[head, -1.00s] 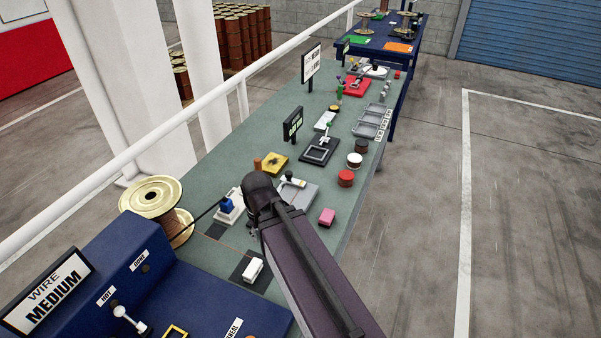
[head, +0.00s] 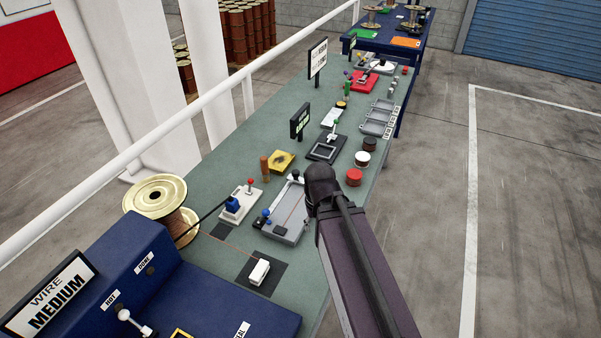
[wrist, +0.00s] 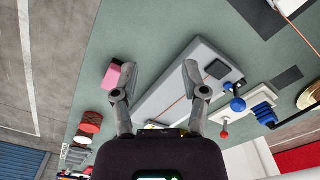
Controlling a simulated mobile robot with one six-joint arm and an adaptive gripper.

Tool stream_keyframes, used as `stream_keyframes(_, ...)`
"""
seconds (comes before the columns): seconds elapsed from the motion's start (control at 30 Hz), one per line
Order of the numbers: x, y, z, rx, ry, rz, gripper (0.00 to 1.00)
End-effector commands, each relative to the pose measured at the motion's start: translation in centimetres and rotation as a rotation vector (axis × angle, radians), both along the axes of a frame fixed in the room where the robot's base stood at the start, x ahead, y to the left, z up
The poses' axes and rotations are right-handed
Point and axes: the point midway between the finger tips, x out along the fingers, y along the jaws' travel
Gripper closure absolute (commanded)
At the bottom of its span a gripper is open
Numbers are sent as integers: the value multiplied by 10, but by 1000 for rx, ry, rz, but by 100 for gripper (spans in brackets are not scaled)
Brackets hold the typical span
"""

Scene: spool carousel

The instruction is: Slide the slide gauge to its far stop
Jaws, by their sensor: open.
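The likely slide gauge is a long grey bed (head: 291,226) on the green bench, with an orange wire running along it. A blue ball knob (head: 266,213) stands at its near left edge, and a small dark block (head: 280,230) lies near its near end. The wrist view shows the same grey bed (wrist: 170,85), the dark block (wrist: 217,69) and the blue knob (wrist: 237,104). My gripper (wrist: 159,74) is open and empty, its fingers spread above the bed. The blue knob is outside the right finger. In the head view my arm hides the fingers.
A pink block (wrist: 112,76) lies beside the left finger. A white unit with a red knob (head: 250,182) stands left of the bed. A yellow block (head: 281,161) and brown peg (head: 265,168) are behind it. Red, white and dark spools line the right edge.

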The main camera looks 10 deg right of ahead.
Motion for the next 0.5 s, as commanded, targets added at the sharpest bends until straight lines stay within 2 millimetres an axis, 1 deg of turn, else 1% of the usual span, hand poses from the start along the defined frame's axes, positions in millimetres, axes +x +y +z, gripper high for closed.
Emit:
stream_keyframes(0.17,0,0,0,0,0,0,43)
stream_keyframes(0.23,0,0,0,0,0,0,25)
stream_keyframes(0.37,7,0,2,0,0,3,24)
stream_keyframes(0.47,20,0,6,0,0,9,24)
stream_keyframes(0.5,28,0,9,0,0,12,24)
